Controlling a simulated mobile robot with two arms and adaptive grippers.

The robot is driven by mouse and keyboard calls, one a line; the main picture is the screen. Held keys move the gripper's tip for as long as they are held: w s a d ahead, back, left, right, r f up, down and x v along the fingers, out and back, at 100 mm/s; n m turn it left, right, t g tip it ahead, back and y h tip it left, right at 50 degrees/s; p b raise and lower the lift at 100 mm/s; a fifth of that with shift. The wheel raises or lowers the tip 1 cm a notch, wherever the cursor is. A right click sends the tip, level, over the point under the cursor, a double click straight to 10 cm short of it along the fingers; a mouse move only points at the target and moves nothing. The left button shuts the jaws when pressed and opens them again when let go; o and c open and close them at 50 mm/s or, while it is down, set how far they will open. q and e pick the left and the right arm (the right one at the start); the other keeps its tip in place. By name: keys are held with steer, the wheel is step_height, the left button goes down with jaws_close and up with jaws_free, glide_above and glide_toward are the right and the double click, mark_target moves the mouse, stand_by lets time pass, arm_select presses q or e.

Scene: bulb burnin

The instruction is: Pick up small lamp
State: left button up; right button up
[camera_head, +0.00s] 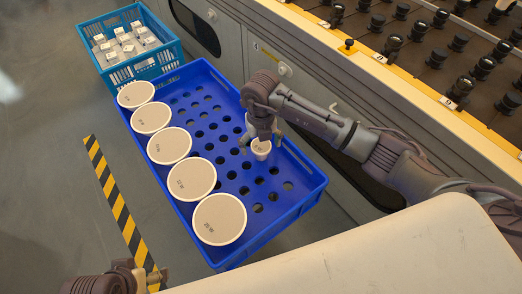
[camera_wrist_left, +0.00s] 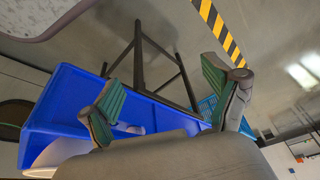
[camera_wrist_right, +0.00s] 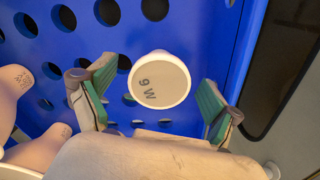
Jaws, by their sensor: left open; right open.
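The small lamp (camera_head: 261,147) has a round white face and stands in the blue tray (camera_head: 293,213). In the right wrist view the small lamp (camera_wrist_right: 160,80) reads "9 W" and lies between the green-padded fingers of my right gripper (camera_wrist_right: 155,98), with a gap on each side. In the head view my right gripper (camera_head: 262,137) is right over the lamp. It is open and holds nothing. My left gripper (camera_wrist_left: 165,90) is open and empty, outside the tray's near end. In the head view only part of my left arm shows at the bottom left.
Several larger round lamps (camera_head: 190,179) stand in a row along the tray's left side. A lighter blue crate (camera_head: 163,59) with small white boxes is behind it. A rack of black sockets (camera_head: 435,60) is at the upper right. Yellow-black tape (camera_head: 122,214) marks the floor.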

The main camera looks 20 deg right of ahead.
steer(key=c, duration=1.3)
